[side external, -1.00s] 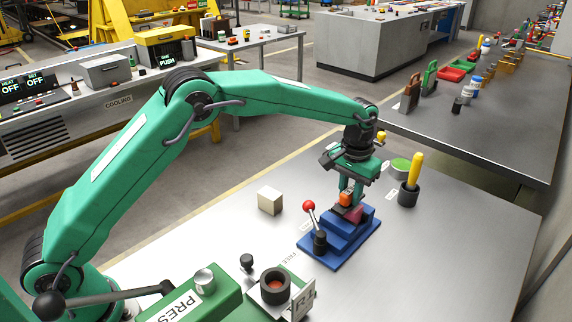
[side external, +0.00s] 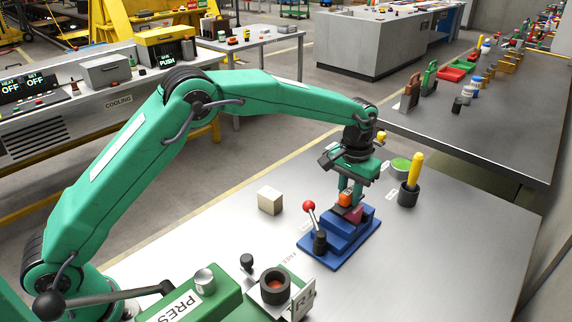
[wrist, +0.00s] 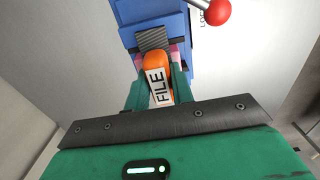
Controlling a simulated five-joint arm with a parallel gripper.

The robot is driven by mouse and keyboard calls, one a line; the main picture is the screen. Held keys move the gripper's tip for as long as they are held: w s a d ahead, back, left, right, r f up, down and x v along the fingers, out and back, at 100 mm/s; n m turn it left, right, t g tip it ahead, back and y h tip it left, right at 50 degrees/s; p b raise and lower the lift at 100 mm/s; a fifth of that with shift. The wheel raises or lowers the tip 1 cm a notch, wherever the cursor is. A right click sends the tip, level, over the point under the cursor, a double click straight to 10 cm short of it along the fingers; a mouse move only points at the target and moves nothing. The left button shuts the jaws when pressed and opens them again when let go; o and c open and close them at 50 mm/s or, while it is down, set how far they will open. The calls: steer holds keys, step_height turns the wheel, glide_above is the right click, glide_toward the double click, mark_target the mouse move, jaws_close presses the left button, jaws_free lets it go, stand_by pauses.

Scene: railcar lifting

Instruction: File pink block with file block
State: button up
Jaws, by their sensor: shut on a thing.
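My gripper (side external: 349,196) is shut on the file block, which has an orange handle (side external: 346,199) and, in the wrist view, a white FILE label (wrist: 159,89) between my green fingers. Its dark ridged grey end (wrist: 152,39) lies over the pink block. The pink block (side external: 355,213) sits in a stepped blue vise (side external: 341,243); in the wrist view, only pink slivers (wrist: 174,56) show beside the file. The file hides most of the pink block's top, and I cannot tell whether they touch.
The vise lever has a red knob (side external: 309,206). A beige block (side external: 270,200) stands left of the vise. A black cup with a yellow-handled tool (side external: 408,193) and a green-filled dish (side external: 400,165) stand behind right. A green press (side external: 206,298) is at front left. The right table area is clear.

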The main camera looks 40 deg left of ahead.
steer(key=shift+s, duration=0.7)
steer(key=shift+s+r, duration=0.1)
steer(key=shift+s, duration=0.05)
steer(key=shift+r, duration=4)
steer(key=shift+f, duration=0.1)
